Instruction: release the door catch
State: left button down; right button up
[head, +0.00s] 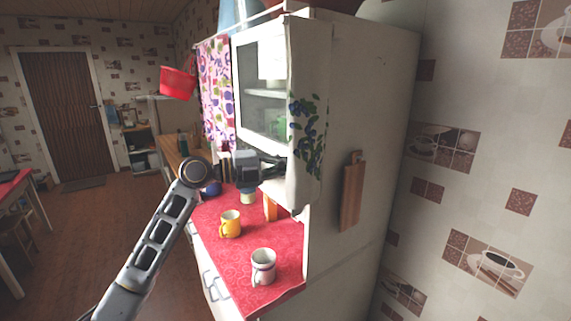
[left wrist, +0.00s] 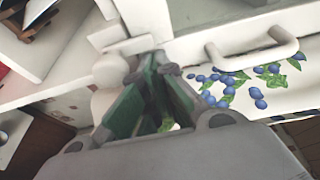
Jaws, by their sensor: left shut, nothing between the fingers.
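The white cabinet's glass door (head: 262,88) is in the upper part of the head view and looks closed. My left gripper (head: 280,166) is at its lower edge, with its fingers shut and empty. In the left wrist view, the left gripper's (left wrist: 160,66) fingertips are at a white frame edge, beside a rounded white knob-like piece (left wrist: 110,70) that may be the catch. I cannot tell whether they touch it. A white bar handle (left wrist: 252,46) is to the right of the fingertips. The catch cannot be made out in the head view. My right gripper is out of view.
A yellow mug (head: 230,224) and a white mug (head: 263,266) stand on the red counter (head: 285,285) below. A cutting board (head: 351,192) hangs on the cabinet's side. Open floor is on the left.

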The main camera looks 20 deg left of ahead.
pick_arm(q)
jog(key=shift+w+a+r+n+b, duration=0.15)
jog(key=shift+n+b, duration=0.35)
jog(key=shift+b, duration=0.25)
dwell(0.5)
